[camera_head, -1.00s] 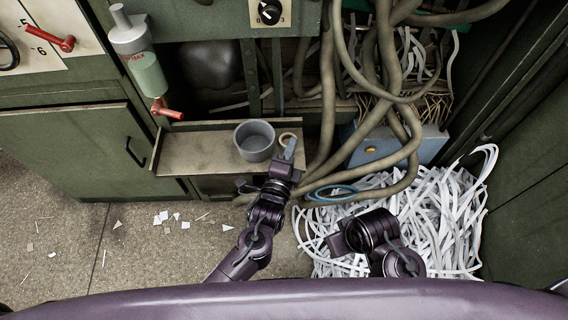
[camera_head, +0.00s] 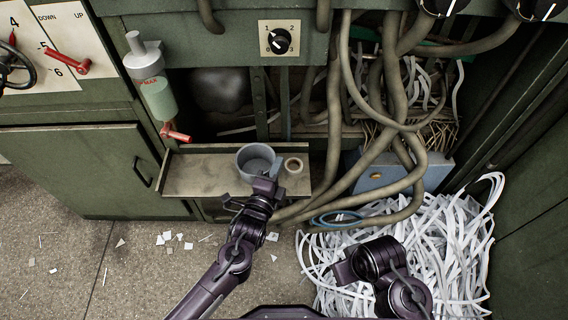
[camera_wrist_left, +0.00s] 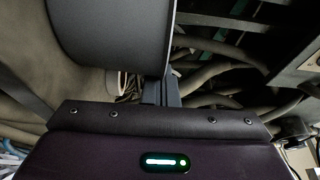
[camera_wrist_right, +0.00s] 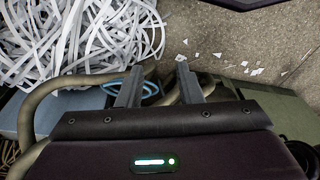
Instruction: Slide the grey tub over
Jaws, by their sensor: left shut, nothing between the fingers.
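The grey tub (camera_head: 256,152) stands upright on the narrow metal shelf (camera_head: 200,178), right of the shelf's middle. My left gripper (camera_head: 275,168) is at the tub's front right side, with its fingers together and empty. In the left wrist view the tub's wall (camera_wrist_left: 110,35) fills the upper middle, and the shut fingers (camera_wrist_left: 161,90) lie along its right edge; I cannot tell whether they touch it. My right gripper (camera_wrist_right: 158,84) is open and empty, low near the shredded strips.
A tape-like ring (camera_head: 294,165) sits on the shelf just right of the tub. Thick hoses (camera_head: 390,120) hang to the right. White strips (camera_head: 450,235) heap on the floor. A bottle with a red lever (camera_head: 158,95) hangs at the left. The shelf's left half is clear.

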